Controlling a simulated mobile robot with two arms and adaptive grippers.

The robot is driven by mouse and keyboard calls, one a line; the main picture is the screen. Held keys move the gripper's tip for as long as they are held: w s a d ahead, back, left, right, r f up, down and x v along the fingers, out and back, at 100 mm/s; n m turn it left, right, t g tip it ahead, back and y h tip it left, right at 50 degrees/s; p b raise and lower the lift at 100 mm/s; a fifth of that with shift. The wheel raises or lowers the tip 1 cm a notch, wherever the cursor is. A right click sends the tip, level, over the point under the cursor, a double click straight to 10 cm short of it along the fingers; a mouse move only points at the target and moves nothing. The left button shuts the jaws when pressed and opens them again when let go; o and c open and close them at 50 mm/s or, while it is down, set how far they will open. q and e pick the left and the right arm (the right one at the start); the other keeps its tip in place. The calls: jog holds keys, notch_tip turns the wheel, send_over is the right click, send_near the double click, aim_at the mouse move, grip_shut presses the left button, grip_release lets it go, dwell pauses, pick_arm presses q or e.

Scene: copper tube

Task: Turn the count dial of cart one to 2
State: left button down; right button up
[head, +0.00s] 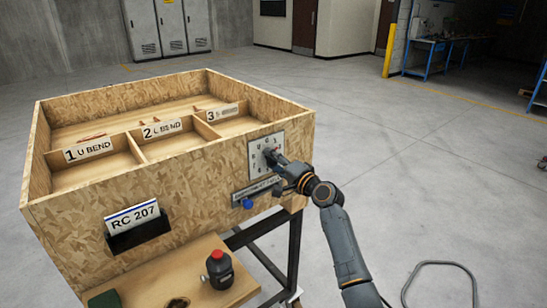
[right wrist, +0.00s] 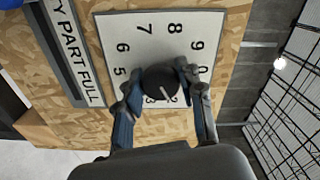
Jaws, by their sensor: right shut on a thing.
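The count dial is a white plate (head: 258,160) with digits around a dark round knob, on the front wall of the wooden cart (head: 190,151). In the right wrist view the plate (right wrist: 150,32) appears turned on its side. My right gripper (head: 274,160) is shut on the knob (right wrist: 158,82), one finger on each side. A white pointer line on the knob points down and right in that view, towards the 2. Some digits near the fingers are partly covered. My left gripper is not in view.
An empty/part/full strip (head: 256,188) with a blue knob (head: 248,204) sits just below the dial. A card holder (head: 138,234) reads RC 207. A dark bottle with a red cap (head: 218,268) stands on the lower shelf (head: 160,285). Floor to the right is open.

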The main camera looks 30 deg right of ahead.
jog(key=shift+r+m, duration=0.1)
jog(key=shift+m, duration=0.6)
jog(key=shift+p, duration=0.35)
jog(key=o, duration=1.2)
jog(key=s+d, duration=0.1)
jog(key=s, duration=1.1)
